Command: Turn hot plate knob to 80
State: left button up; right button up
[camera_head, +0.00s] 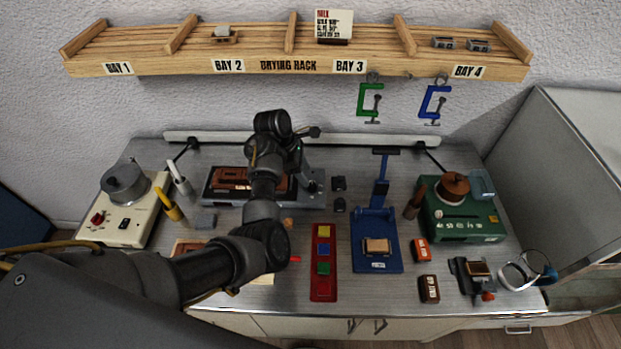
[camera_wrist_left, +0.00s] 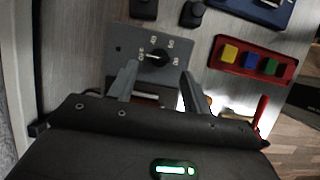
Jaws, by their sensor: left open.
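The hot plate's grey control panel (camera_wrist_left: 120,45) shows in the wrist view, with a round black knob (camera_wrist_left: 157,57) ringed by white numbers too small to read surely. A light mark on the knob points to the left of that picture. My left gripper (camera_wrist_left: 158,78) is open, its two fingers on either side of the knob and apart from it. In the head view the hot plate (camera_head: 315,188) lies behind my left arm, which hides part of it, and the gripper (camera_head: 304,168) is over its right end. My right gripper is not in view.
Two small black parts (camera_head: 339,193) stand right of the panel. A cream device (camera_head: 125,222) is at left, a green one (camera_head: 468,230) at right. The drying rack (camera_head: 300,64) hangs above.

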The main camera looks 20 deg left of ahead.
aim_at(312, 184)
pick_arm(q)
jog(key=x, duration=0.4)
jog(key=shift+p, duration=0.35)
jog(key=shift+s+f, duration=0.1)
jog(key=shift+f, duration=0.1)
jog(key=shift+d+f, duration=0.15)
jog(key=shift+f, duration=0.05)
jog(key=shift+d+f, duration=0.1)
jog(key=shift+f, duration=0.1)
jog(key=c, duration=0.8)
jog(key=shift+c, duration=0.8)
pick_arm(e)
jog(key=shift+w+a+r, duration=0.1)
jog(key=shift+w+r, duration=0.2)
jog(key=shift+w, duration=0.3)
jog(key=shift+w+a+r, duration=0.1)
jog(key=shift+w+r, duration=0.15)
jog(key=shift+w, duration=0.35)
